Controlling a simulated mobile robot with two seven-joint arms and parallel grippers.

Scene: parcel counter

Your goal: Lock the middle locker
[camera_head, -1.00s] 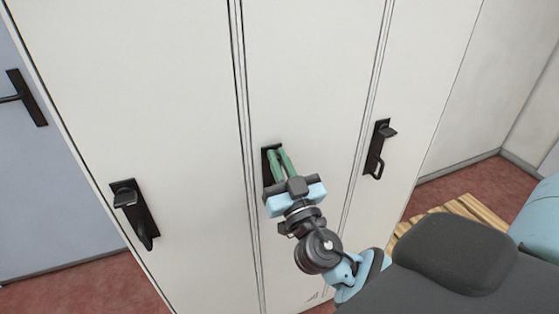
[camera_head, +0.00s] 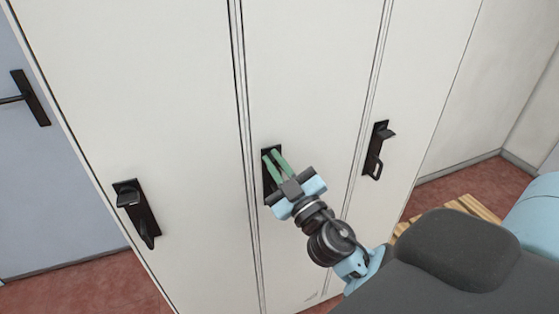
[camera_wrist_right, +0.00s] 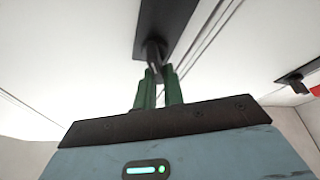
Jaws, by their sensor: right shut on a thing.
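The middle locker (camera_head: 310,90) is a tall off-white door between two others, and it is closed. Its black lock plate (camera_head: 267,184) is partly hidden behind my right gripper (camera_head: 271,155). In the right wrist view the plate (camera_wrist_right: 165,22) hangs above the gripper, with a dark lock knob (camera_wrist_right: 154,52) at the tips of the green fingers (camera_wrist_right: 158,82). My right gripper is shut on this knob, its fingers slanting up and left in the head view. My left gripper is not in view.
The left locker has a black latch and handle (camera_head: 136,212), and the right locker has another (camera_head: 377,150). A grey-blue door with a black handle (camera_head: 32,98) stands at far left. A slatted wooden piece (camera_head: 472,207) lies at lower right over red floor.

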